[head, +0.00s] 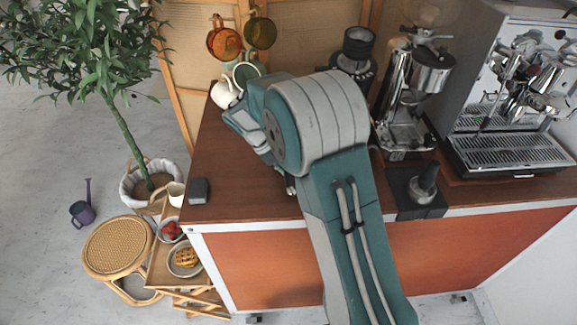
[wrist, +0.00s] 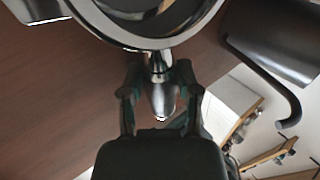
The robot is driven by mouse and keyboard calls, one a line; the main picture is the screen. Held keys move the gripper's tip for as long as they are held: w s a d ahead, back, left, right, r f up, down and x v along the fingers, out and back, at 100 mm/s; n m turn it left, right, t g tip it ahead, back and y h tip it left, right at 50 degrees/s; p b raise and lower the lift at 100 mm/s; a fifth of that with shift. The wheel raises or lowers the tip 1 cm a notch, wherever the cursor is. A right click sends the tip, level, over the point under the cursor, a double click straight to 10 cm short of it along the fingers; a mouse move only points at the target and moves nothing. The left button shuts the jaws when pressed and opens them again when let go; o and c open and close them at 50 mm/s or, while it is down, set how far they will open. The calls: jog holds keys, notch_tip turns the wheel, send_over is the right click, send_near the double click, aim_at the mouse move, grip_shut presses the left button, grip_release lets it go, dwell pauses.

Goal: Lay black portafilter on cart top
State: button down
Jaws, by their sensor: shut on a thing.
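In the wrist view the portafilter (wrist: 161,98) shows a wide chrome ring at the top, a short chrome neck and a dark, shiny handle. My gripper (wrist: 160,88) is shut on this handle, with one finger on each side. The brown cart top (wrist: 45,110) lies below. I cannot tell whether the portafilter touches it. In the head view my arm hides most of the gripper and portafilter; only a small dark, shiny tip shows below the arm, over the left part of the cart top (head: 240,180).
A small dark box (head: 199,190) sits near the cart's left front corner. White and green cups stand at the back left. The grinder (head: 405,90), a tamper on a black mat (head: 424,185) and the espresso machine (head: 515,100) stand right. A dark cylinder with a curved handle (wrist: 275,40) shows in the wrist view.

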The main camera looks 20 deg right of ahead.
jog(key=shift+c, duration=1.2)
grip_release()
jog(key=v, duration=1.2)
